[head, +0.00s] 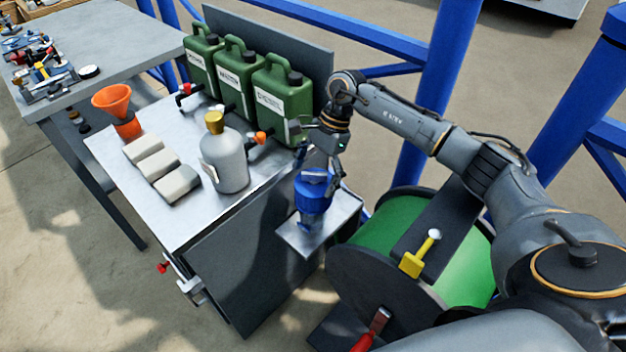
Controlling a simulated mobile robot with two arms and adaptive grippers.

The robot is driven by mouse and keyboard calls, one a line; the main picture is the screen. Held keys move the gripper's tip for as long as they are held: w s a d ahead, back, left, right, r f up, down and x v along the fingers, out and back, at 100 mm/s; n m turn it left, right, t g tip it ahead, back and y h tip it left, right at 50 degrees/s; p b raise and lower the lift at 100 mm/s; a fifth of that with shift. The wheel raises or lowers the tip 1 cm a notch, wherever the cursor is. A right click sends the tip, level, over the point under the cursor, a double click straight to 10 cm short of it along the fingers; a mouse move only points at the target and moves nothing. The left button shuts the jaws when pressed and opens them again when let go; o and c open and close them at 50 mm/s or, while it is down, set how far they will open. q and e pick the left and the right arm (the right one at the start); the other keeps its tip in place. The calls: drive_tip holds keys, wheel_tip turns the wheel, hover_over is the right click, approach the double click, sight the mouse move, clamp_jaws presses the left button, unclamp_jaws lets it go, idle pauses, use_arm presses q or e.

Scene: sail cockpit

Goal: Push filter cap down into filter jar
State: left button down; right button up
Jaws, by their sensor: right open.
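A blue filter cap (314,181) shows just below my right gripper (319,164), at the right corner of the metal bench. Beneath it is the blue filter jar (312,216), on a small metal plate. Cap and jar look upright and in line, but I cannot tell how far the cap sits in the jar. My right gripper points down, with its open fingers at the top of the cap. The fingers hide part of the cap, and I cannot tell if they touch it. My left gripper is out of view.
The metal bench (120,150) also holds green canisters (237,78), a grey bottle (226,162) with a gold cap, an orange funnel (113,100) and pale blocks (151,158). A green drum (385,233) stands close right of the plate. Blue posts (450,70) rise behind.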

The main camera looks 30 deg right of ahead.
sight(316, 172)
drive_tip(key=shift+p+v, duration=0.55)
drive_tip(key=shift+v, duration=1.05)
drive_tip(key=shift+p+v, duration=1)
drive_tip(key=shift+v, duration=1.9)
drive_tip(key=shift+r, duration=0.1)
